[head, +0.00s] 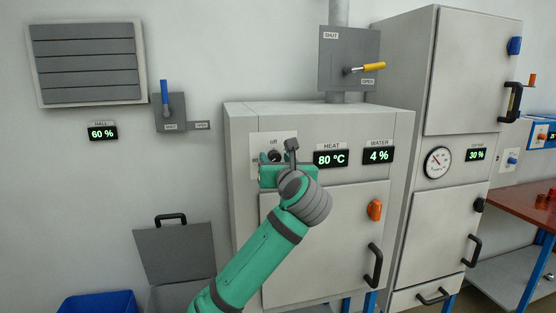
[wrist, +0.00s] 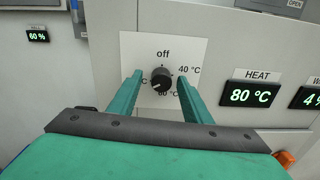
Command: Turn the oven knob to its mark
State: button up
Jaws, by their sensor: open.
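The oven knob (wrist: 160,79) is a round black knob on a white dial plate (wrist: 128,46) on the oven front. The plate reads "off" at the top and "40 °C" at upper right; a lower label is partly covered by the knob and a left label by a finger. A pale line on the knob seems to point to lower left. My gripper (wrist: 160,76) is open, with one green finger on each side of the knob; I cannot tell whether they touch it. In the head view, my gripper (head: 274,160) is at the dial and partly hides the knob (head: 275,155).
The HEAT display (head: 331,158) reads 80 °C and the WATER display (head: 378,155) 4 %. An orange knob (head: 375,210) and black door handle (head: 374,265) are lower right on the oven. A yellow lever (head: 372,67) is above; a blue lever (head: 165,97) is left.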

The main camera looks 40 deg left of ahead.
jog(key=shift+w+a, duration=0.15)
jog(key=shift+a, duration=0.15)
jog(key=shift+w+d, duration=0.1)
jog(key=shift+d, duration=0.05)
jog(key=shift+c, duration=0.4)
jog(key=c, duration=1)
